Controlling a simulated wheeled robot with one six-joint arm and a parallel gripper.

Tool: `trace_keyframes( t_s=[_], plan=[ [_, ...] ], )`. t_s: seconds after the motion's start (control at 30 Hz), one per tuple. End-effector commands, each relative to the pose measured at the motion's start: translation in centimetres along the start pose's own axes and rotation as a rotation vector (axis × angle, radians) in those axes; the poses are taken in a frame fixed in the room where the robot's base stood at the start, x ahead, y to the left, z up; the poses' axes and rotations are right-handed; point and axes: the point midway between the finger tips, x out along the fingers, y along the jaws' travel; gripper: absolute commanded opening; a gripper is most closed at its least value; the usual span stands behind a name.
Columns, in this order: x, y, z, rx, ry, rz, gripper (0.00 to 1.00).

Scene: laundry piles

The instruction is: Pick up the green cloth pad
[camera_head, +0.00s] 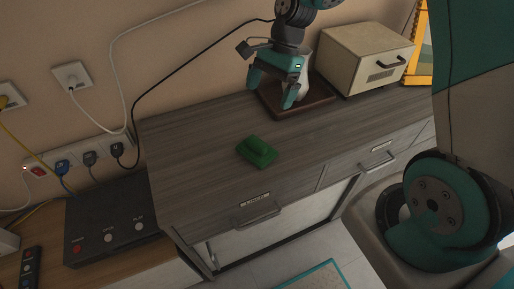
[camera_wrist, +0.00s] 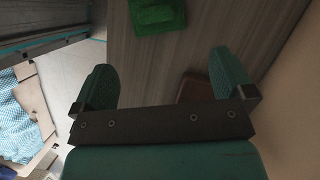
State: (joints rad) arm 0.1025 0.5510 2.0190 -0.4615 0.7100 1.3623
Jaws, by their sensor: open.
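The green cloth pad (camera_head: 256,152) lies on the grey wood top of the cabinet (camera_head: 200,135), near its front edge. It looks like a flat base with a raised part on top. My gripper (camera_head: 272,92) is open and empty above the back of the cabinet, behind the pad and slightly to its right. In the wrist view the pad (camera_wrist: 158,14) shows at the top edge, partly cut off. It lies beyond the two spread fingers of my gripper (camera_wrist: 163,68), roughly in line with the gap between them.
A brown board (camera_head: 318,104) lies beside my gripper, with a cream box (camera_head: 365,62) to its right. A black switch panel (camera_head: 110,222) stands lower left. Cables hang along the wall. The cabinet top around the pad is clear. The wrist view shows blue checked cloth (camera_wrist: 14,128) at left.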

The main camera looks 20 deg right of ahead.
Motion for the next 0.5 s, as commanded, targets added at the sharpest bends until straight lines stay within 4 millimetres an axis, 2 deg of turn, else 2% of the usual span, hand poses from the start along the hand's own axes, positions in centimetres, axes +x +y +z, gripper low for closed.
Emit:
trace_keyframes(
  t_s=[0.1, 0.3, 0.5],
  plan=[
    [3.0, 0.1, 0.1, -0.002, -0.003, 0.007, 1.00],
    [7.2, 0.2, 0.1, -0.003, -0.002, 0.006, 1.00],
    [9.2, 0.1, 0.1, -0.004, 0.000, 0.002, 1.00]
  ],
)
